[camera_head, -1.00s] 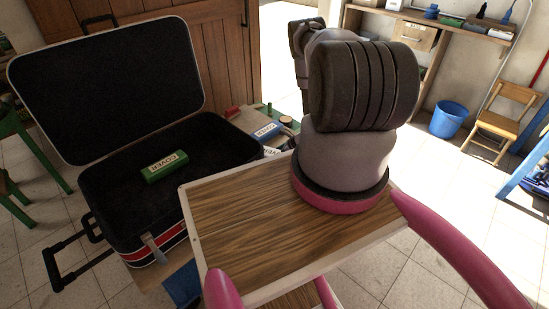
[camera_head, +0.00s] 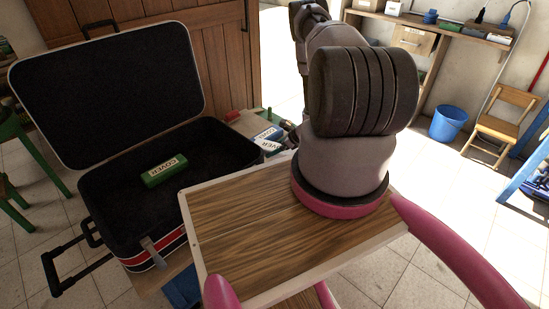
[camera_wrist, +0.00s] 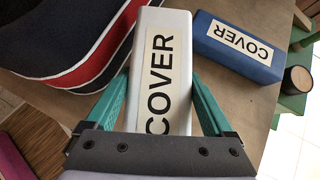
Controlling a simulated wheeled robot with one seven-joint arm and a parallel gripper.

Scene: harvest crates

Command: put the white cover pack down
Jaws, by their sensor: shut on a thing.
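The white cover pack (camera_wrist: 168,25) fills the middle of the wrist view, its black COVER label facing up. My gripper (camera_wrist: 160,85) has its two teal fingers shut on the pack's sides. Below the pack is a brownish bench top (camera_wrist: 232,95); I cannot tell whether the pack touches it. In the head view the white pack (camera_head: 271,146) shows small beyond the wooden tray, and my gripper there is mostly hidden by my arm.
A blue cover pack (camera_wrist: 238,46) lies close right of the white one. A dark round-topped item and green things stand farther right. The open black suitcase (camera_head: 100,205), with a green cover pack (camera_head: 164,171) inside, is close on the left.

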